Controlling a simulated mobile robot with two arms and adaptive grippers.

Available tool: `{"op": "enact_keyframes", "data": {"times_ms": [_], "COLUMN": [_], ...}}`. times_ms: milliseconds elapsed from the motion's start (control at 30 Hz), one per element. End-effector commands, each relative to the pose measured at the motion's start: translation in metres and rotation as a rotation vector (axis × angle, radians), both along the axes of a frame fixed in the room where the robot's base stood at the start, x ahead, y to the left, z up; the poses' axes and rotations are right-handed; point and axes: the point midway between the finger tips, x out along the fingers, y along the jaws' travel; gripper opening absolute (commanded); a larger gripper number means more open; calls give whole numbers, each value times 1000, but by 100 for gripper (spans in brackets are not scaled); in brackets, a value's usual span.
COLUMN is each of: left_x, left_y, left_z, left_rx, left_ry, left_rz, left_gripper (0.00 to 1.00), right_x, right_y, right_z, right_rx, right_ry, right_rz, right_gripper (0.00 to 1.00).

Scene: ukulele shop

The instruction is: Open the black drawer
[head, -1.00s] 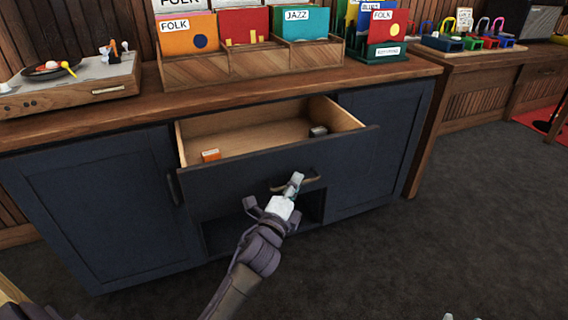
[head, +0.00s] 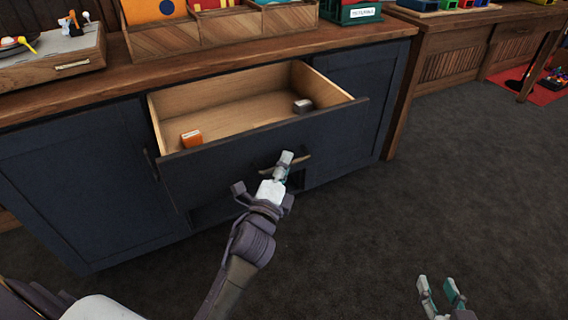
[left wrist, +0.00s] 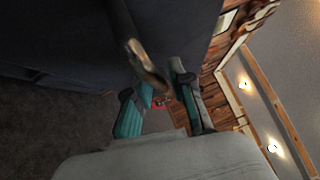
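The black drawer (head: 215,172) is pulled well out of the dark cabinet, and its bare wooden inside shows. Its curved handle (head: 300,158) is on the middle of the front. My left gripper (head: 286,160) is at this handle, partly covering it. In the left wrist view the handle (left wrist: 146,62) reaches down close to the left one of my teal fingers, and the fingers stand apart with a visible gap. I cannot tell whether they touch it. My right gripper (head: 441,288) is open and empty above the floor at lower right.
An orange box (head: 191,139) and a small grey item (head: 303,106) lie in the drawer. The wooden countertop (head: 110,84) carries a turntable (head: 50,65) and record bins (head: 220,32). Another wooden table (head: 455,48) stands at right. The carpet (head: 400,220) in front is clear.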

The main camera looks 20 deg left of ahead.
Motion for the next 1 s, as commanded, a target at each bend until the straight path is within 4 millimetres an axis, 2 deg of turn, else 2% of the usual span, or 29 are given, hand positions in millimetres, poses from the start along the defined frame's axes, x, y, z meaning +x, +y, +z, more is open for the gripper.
{"op": "enact_keyframes", "data": {"times_ms": [333, 467, 567, 800, 1000], "left_x": [0, -9, -25, -77, -108], "left_y": [0, -1, -2, -5, -8], "left_z": [0, -2, -4, -11, -15], "left_rx": [0, -1, 0, -3, -2], "left_ry": [-1, 1, 1, 6, 3], "left_rz": [0, 0, 0, 3, 1], "left_gripper": [37, 37, 37, 37, 37], "right_x": [0, 0, 0, 0, 0], "right_y": [0, 0, 0, 0, 0], "right_z": [1, 1, 1, 1, 1], "right_rx": [1, 1, 1, 0, 0], "right_ry": [-3, -3, -3, -2, -2], "right_rz": [0, 0, 0, 0, 0], "right_gripper": [40, 40, 40, 40, 40]}}
